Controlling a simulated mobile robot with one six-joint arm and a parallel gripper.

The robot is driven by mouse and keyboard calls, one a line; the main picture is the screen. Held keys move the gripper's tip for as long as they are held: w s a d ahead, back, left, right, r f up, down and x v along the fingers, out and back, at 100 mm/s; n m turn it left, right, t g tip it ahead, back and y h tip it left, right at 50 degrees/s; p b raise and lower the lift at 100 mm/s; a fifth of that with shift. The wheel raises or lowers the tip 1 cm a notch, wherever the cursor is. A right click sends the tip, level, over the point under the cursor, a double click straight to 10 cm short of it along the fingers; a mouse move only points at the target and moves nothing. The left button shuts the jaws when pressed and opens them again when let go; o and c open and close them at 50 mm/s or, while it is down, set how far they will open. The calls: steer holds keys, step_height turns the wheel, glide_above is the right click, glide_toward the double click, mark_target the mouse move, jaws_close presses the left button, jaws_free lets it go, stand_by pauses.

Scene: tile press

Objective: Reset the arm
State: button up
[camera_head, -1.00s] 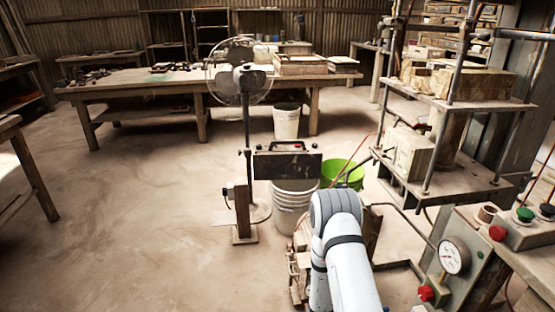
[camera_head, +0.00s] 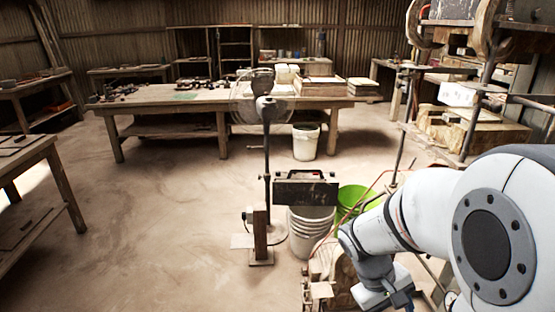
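My white arm fills the lower right, with a large round joint close to the camera and the wrist reaching down and left. What looks like the body of my gripper (camera_head: 385,290) hangs from the wrist at the bottom edge. Its fingers are not clearly seen, so I cannot tell whether it is open or holds anything. The tile press (camera_head: 465,110) stands behind the arm at the right, partly hidden by it.
White stacked buckets (camera_head: 310,228) and a green bucket (camera_head: 352,197) stand left of the wrist. A pedestal fan (camera_head: 265,110) stands beside them. A long wooden table (camera_head: 165,104) is behind, with another table (camera_head: 35,160) at left. The floor at left centre is clear.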

steer(key=s+a+r+m+t+y+p, duration=0.1)
steer(key=a+r+t+y+p, duration=0.1)
steer(key=a+r, duration=0.2)
steer(key=s+a+r+m+t+y+p, duration=0.2)
steer(key=a+r+t+y+p, duration=0.1)
steer(key=r, duration=0.6)
steer(key=shift+s+a+r, duration=0.3)
steer(key=shift+a, duration=0.5)
